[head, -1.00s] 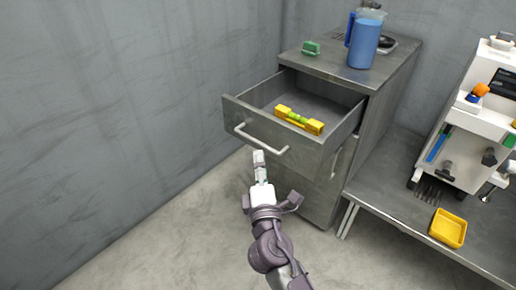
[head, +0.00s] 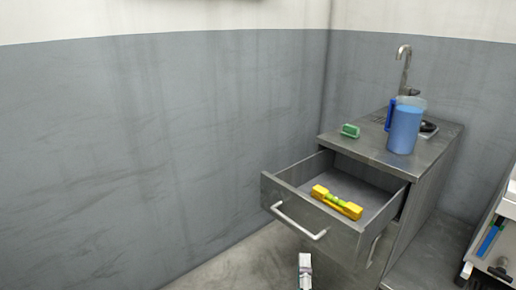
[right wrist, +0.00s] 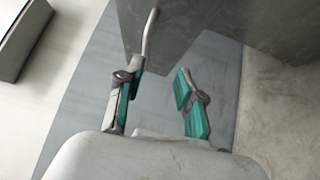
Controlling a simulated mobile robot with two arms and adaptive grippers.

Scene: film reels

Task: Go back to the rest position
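My right gripper (head: 305,262) shows at the bottom edge of the head view, below the open drawer's handle; most of the arm is out of frame. In the right wrist view its two teal-padded fingers (right wrist: 158,82) are spread apart with nothing between them. The drawer handle (right wrist: 150,35) shows beyond the left finger, apparently apart from it. The drawer (head: 310,222) stands pulled out, with a yellow spirit level (head: 337,203) lying inside. My left gripper is in neither view.
The metal cabinet (head: 370,150) carries a blue jug (head: 404,128), a green object (head: 350,131) and a tap (head: 403,65). A lower bench (head: 435,255) with a white machine (head: 495,245) stands at the right. A grey wall (head: 150,140) closes off the left.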

